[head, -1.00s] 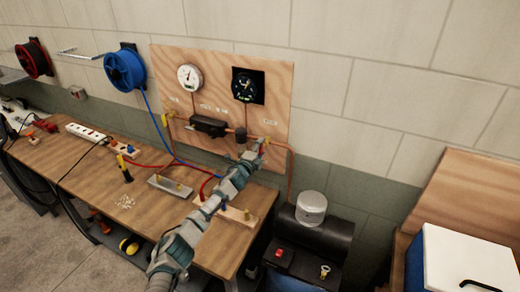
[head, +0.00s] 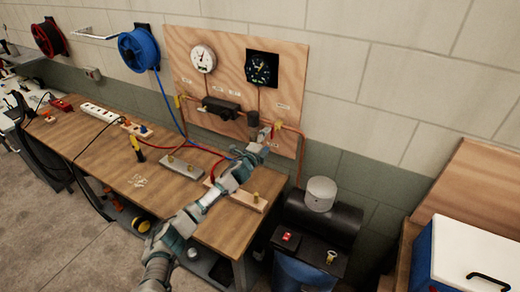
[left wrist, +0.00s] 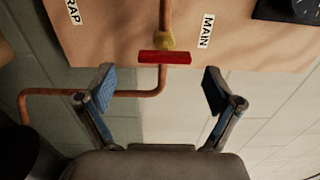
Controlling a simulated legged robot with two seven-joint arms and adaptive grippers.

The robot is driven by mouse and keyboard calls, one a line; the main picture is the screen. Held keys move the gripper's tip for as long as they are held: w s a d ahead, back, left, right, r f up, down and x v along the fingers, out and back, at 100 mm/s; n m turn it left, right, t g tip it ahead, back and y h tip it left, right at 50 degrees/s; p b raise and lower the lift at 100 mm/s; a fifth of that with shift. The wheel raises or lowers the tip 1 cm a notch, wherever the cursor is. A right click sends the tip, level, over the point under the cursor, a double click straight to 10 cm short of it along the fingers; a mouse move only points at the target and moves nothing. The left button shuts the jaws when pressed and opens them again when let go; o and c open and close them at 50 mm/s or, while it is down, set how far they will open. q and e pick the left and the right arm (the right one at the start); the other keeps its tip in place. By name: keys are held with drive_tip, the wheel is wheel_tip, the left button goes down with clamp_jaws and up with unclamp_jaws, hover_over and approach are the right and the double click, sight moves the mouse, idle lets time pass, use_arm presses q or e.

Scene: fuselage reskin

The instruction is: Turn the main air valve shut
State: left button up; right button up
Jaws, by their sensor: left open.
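The main air valve is a brass body (left wrist: 166,41) with a red bar handle (left wrist: 165,57) on a copper pipe, beside a "MAIN" label (left wrist: 205,31). In the left wrist view the handle lies crosswise to the pipe. In the head view the valve is small, at the lower right of the wooden panel, and partly hidden by my gripper. My left gripper (left wrist: 160,90) is open and empty. Its fingers stand either side of the handle's line but short of it, with a visible gap. It also shows in the head view (head: 265,135). My right gripper is not in view.
The wooden panel (head: 205,40) carries two gauges and a dark block (head: 221,108). Below is a workbench (head: 105,160) with fittings, hoses and a power strip. A black compressor (head: 325,220) stands right of the bench, and a blue-and-white cooler (head: 475,245) farther right.

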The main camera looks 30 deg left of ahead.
use_arm(q)
drive_tip(key=s, duration=0.7)
drive_tip(key=shift+f, duration=0.15)
